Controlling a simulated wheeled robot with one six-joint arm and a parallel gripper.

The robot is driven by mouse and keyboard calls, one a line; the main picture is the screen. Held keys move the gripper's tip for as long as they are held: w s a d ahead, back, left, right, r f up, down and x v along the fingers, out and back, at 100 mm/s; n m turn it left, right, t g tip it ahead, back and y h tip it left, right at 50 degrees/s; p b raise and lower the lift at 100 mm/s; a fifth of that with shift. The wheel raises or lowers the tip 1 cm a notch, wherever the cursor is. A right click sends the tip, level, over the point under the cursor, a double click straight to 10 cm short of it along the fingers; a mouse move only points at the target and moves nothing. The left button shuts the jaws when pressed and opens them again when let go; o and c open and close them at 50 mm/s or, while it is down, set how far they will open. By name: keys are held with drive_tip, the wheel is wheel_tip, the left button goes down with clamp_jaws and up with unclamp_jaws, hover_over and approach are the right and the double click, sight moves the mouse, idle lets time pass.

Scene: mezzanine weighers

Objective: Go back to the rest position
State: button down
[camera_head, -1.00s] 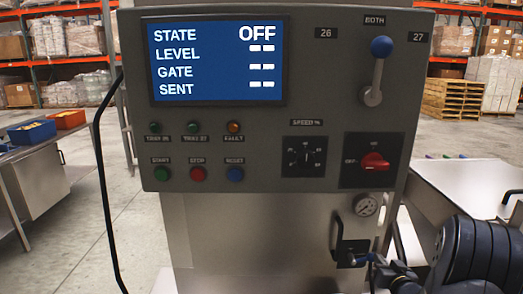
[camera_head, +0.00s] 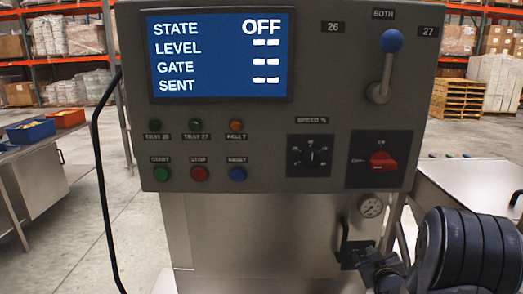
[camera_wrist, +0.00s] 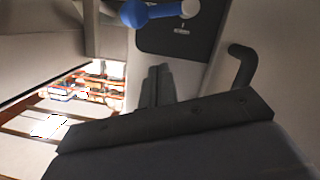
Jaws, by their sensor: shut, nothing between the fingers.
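My gripper (camera_wrist: 157,84) shows in the wrist view as two dark fingers side by side, shut and empty. In the head view my gripper (camera_head: 368,262) is at the lower right, below the grey control panel (camera_head: 270,125), in front of a black plate with a black handle. In the wrist view a blue handle (camera_wrist: 150,12) with a silver hub lies beyond the fingertips, apart from them, on a black plate (camera_wrist: 181,35). In the head view this blue handle is hidden or too small to tell.
The panel's screen (camera_head: 217,55) reads STATE OFF. A blue-knobbed lever (camera_head: 386,65) points up at BOTH. The red switch (camera_head: 382,161) and a gauge (camera_head: 371,206) are near my arm. A steel table (camera_head: 470,185) is at right; a black cable (camera_head: 103,170) hangs at left.

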drive_tip(key=shift+a+r+n+h, duration=0.1)
drive_tip(key=shift+a+n+h, duration=0.2)
drive_tip(key=shift+a+n, duration=0.3)
drive_tip(key=shift+d, duration=0.2)
